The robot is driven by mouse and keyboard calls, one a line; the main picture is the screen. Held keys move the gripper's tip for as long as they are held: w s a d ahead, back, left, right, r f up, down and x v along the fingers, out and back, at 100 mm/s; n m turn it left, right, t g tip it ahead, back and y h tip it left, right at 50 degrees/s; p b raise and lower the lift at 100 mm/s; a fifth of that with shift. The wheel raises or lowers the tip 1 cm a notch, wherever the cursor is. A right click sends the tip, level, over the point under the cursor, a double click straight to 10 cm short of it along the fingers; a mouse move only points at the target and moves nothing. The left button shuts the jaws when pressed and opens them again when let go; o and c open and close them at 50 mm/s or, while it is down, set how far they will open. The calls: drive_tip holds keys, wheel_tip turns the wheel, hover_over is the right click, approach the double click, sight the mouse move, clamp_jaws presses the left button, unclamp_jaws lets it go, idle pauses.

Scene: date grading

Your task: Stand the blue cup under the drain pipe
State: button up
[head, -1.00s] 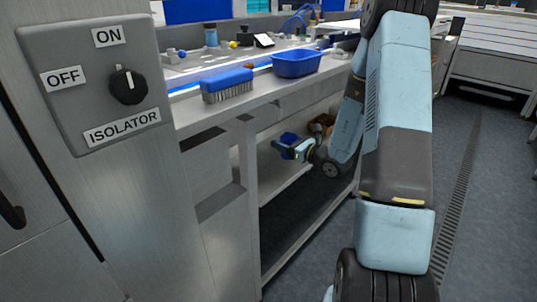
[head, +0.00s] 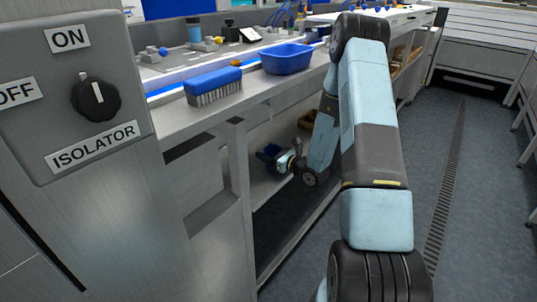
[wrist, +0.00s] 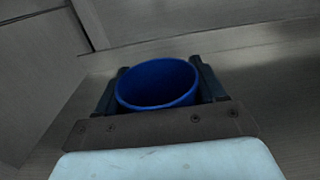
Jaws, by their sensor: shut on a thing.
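The blue cup (wrist: 157,85) is upright between the two fingers of my gripper (wrist: 159,67) in the wrist view, and its open mouth faces the camera. The fingers are shut on it, one on each side. In the head view my gripper (head: 277,158) reaches in under the bench, over the lower shelf, and the cup (head: 267,152) shows small and dark there. I cannot tell whether the cup's base touches the shelf. No drain pipe can be made out in either view.
A bench leg (head: 238,180) stands left of my gripper. A brown container (head: 307,120) is on the shelf beyond. An isolator panel (head: 75,90) is at left.

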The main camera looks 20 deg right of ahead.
drive_tip(key=shift+a+f, duration=0.35)
drive_tip(key=shift+f, duration=0.05)
drive_tip(key=shift+f, duration=0.1)
drive_tip(key=o, duration=1)
drive_tip(key=shift+s+d, duration=0.1)
drive_tip(key=shift+d, duration=0.1)
drive_tip(key=v, duration=1.1)
drive_tip(key=shift+s+d, duration=0.15)
drive_tip(key=shift+s, duration=0.15)
